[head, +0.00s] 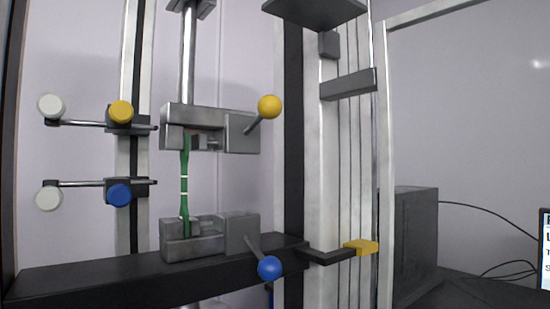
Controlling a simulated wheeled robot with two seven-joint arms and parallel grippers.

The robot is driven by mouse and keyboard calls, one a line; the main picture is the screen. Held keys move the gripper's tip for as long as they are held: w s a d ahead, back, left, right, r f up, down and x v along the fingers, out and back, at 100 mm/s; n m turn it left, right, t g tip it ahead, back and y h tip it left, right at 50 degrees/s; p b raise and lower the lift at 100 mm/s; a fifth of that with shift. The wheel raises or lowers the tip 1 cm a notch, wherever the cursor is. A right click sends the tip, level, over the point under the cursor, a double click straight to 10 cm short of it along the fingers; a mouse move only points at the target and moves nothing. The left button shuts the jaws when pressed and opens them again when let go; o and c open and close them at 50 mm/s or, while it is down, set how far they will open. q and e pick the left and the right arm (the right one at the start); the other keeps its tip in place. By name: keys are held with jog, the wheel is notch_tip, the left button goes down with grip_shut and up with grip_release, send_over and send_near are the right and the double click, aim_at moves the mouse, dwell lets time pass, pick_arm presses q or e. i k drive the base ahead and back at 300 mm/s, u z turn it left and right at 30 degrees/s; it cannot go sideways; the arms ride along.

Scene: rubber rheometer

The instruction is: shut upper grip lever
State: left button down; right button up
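The upper grip (192,115) is a grey metal block hanging from a vertical rod. Its lever ends in a yellow ball (269,106) and points up and to the right from the grip's right side. A green strip specimen (184,180) with white marks runs upright between the upper grip and the lower grip (190,240). The lower grip's lever ends in a blue ball (269,268) and points down and to the right. Neither of my grippers shows in the head view.
Two extensometer-like arms with white knobs, one with a yellow knob (121,111) and one with a blue knob (119,194), stand left of the specimen. A black crossbeam (100,280) runs below. A yellow-tipped bracket (360,247) and dark box (415,240) are at right.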

aim_at(269, 107)
jog(key=k, duration=1.35)
jog(key=u, duration=0.05)
jog(key=i, duration=0.75)
jog(key=u, duration=0.5)
